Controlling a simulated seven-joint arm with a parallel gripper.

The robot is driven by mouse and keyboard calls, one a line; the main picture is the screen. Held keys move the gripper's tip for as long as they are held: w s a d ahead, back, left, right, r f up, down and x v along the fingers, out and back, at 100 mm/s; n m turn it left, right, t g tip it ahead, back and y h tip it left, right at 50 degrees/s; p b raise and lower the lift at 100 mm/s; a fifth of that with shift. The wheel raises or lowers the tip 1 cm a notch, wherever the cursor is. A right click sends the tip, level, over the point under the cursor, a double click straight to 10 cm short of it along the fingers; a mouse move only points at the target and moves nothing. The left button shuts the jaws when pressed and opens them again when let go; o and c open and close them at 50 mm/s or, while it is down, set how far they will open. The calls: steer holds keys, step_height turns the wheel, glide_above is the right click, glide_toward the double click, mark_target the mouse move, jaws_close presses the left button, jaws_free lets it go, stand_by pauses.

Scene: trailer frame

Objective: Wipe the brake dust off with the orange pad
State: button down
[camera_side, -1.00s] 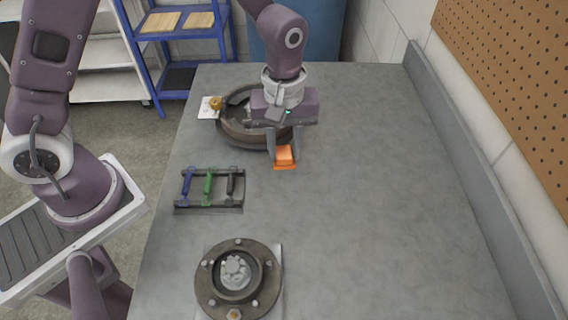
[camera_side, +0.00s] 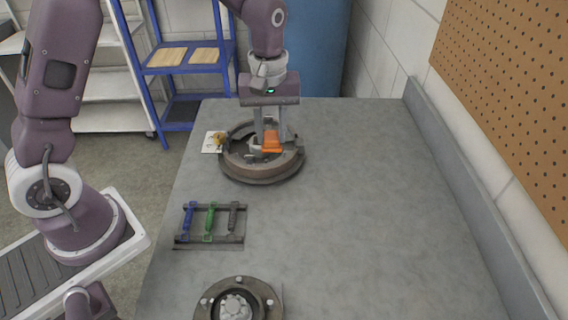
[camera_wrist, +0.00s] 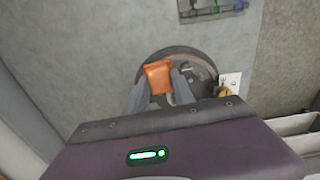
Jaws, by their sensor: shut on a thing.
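My gripper (camera_side: 270,136) is shut on the orange pad (camera_side: 271,145). It holds the pad over the right inner part of the round brake assembly (camera_side: 262,174) at the back left of the table. In the wrist view the orange pad (camera_wrist: 158,74) is between the fingertips, with the brake assembly (camera_wrist: 200,66) behind it. I cannot tell whether the pad touches the brake. The brake is dark brown with a raised rim. Brake dust cannot be made out clearly, and part of the brake is hidden by my gripper.
A rack (camera_side: 210,226) with blue, green and black handled tools stands nearer on the left. A bolted hub (camera_side: 238,303) is at the front, cut by the frame. A brass-coloured part on a white card (camera_side: 211,143) lies left of the brake. The table's right side is clear.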

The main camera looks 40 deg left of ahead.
steer(key=w+a+r, duration=0.2)
steer(key=a, duration=0.9)
steer(key=shift+d+f, duration=0.2)
steer(key=shift+f, duration=2.8)
step_height(320, 180, down, 2)
steer(key=shift+f, duration=0.15)
steer(key=shift+w+d, duration=2.05)
steer(key=shift+s+a, duration=2.1)
steer(key=shift+s, duration=0.05)
step_height(320, 180, up, 8)
steer(key=shift+r, duration=0.25)
steer(key=shift+f, duration=0.25)
